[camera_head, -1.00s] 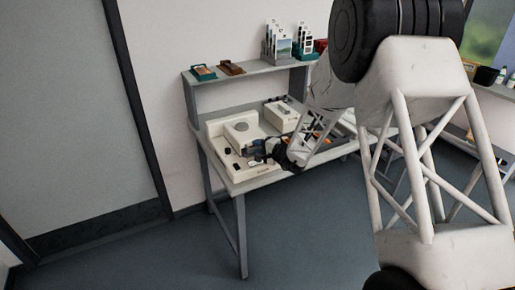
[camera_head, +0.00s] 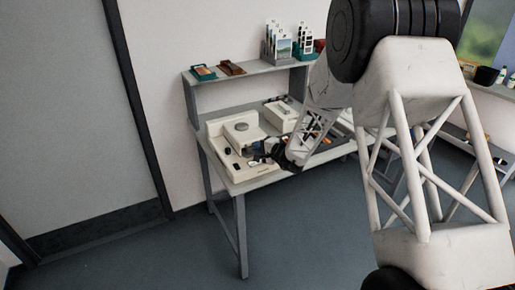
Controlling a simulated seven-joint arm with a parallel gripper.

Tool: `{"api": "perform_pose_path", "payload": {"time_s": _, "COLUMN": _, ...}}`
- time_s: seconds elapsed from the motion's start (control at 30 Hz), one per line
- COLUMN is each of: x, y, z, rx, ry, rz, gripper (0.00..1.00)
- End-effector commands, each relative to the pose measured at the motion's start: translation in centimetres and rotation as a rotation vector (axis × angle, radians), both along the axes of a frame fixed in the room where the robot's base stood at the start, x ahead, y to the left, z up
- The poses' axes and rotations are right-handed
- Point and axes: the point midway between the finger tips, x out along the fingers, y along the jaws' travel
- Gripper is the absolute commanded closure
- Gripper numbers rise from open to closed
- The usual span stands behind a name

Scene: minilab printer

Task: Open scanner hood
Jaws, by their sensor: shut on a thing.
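The white scanner (camera_head: 238,171) stands on the left end of the grey table. My gripper (camera_head: 254,149) reaches in from the right, low over the scanner, at the front right of the hood. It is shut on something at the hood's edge. The fingertips are small and dark here, so the exact grip and any gap under the hood cannot be made out.
A second white device (camera_head: 281,115) stands behind the scanner to the right. A raised shelf (camera_head: 247,75) at the back of the table holds small trays and card racks. My arm hides the table's right part. The floor in front is clear.

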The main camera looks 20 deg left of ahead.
Motion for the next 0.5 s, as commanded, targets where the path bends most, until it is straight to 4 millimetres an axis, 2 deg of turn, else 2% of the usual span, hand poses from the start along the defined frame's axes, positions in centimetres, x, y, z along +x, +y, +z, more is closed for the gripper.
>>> {"api": "perform_pose_path", "payload": {"time_s": 0.27, "x": 0.0, "y": 0.0, "z": 0.7, "rx": -0.019, "ry": 0.017, "rz": 0.0, "gripper": 1.0}}
{"api": "perform_pose_path", "payload": {"time_s": 0.5, "x": 0.0, "y": 0.0, "z": 2.4, "rx": -0.067, "ry": 0.065, "rz": 0.0, "gripper": 1.0}}
